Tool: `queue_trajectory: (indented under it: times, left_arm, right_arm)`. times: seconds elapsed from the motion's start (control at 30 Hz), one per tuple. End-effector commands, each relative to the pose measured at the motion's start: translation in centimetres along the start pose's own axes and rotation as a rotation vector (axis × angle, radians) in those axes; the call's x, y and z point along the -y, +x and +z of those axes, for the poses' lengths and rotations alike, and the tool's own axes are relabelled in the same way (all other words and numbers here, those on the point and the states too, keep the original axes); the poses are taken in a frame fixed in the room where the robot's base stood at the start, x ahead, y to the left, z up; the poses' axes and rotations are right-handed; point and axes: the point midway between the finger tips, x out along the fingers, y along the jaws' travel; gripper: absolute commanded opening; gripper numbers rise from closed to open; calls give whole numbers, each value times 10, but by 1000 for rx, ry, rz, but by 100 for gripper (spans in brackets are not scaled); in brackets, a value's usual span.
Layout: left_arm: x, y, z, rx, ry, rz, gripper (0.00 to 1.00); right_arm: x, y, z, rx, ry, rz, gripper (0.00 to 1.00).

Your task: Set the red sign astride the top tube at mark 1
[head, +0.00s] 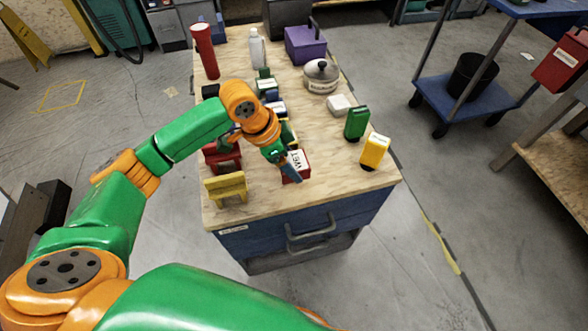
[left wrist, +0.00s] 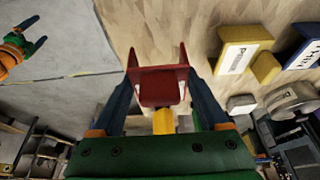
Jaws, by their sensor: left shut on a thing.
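My left gripper (head: 284,168) is over the near part of the wooden worktop. It is shut on a red sign (head: 298,168) with a white label reading "WET". In the left wrist view the red sign (left wrist: 160,86) sits between the two blue fingers, its sides standing out like legs. A second red piece (head: 222,158) stands to the left, partly behind my arm. I cannot make out the top tube or mark 1; my arm hides part of the worktop. My right gripper (left wrist: 38,32) shows at the upper left of the left wrist view, fingers apart and empty.
A yellow stand-like piece (head: 227,190) is near the front left edge. Green (head: 357,123) and yellow (head: 375,150) blocks stand at the right edge. A pot (head: 321,76), purple box (head: 305,45), bottle (head: 257,48) and red flashlight (head: 205,50) are farther back.

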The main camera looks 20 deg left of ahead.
Motion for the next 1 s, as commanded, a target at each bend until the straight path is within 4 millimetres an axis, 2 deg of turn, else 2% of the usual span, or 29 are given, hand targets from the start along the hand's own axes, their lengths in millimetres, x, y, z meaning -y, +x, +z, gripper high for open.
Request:
queue_trajectory:
  times: [0.07, 0.23, 0.57, 0.6, 0.67, 0.9, 1.0]
  left_arm:
    - [0, 12, -3, 1, 2, 3, 15]
    - [0, 39, 7, 2, 1, 1, 15]
    - [0, 43, 9, 0, 1, 0, 15]
    - [0, 43, 9, 0, 1, 0, 85]
    - [0, 43, 9, 0, 1, 0, 100]
    - [0, 40, 8, 0, 2, -1, 100]
    - [1, 24, 7, -1, 2, -2, 100]
  right_arm:
    - [0, 2, 0, -1, 0, 0, 92]
    - [0, 2, -1, -2, 0, 1, 92]
    - [-1, 2, -2, -4, 0, 2, 92]
    - [-1, 2, -2, -4, 0, 2, 92]
    - [-1, 2, -2, -4, 0, 2, 92]
    - [-1, 2, -2, -4, 0, 2, 92]
    - [-2, -2, -2, -4, 0, 2, 92]
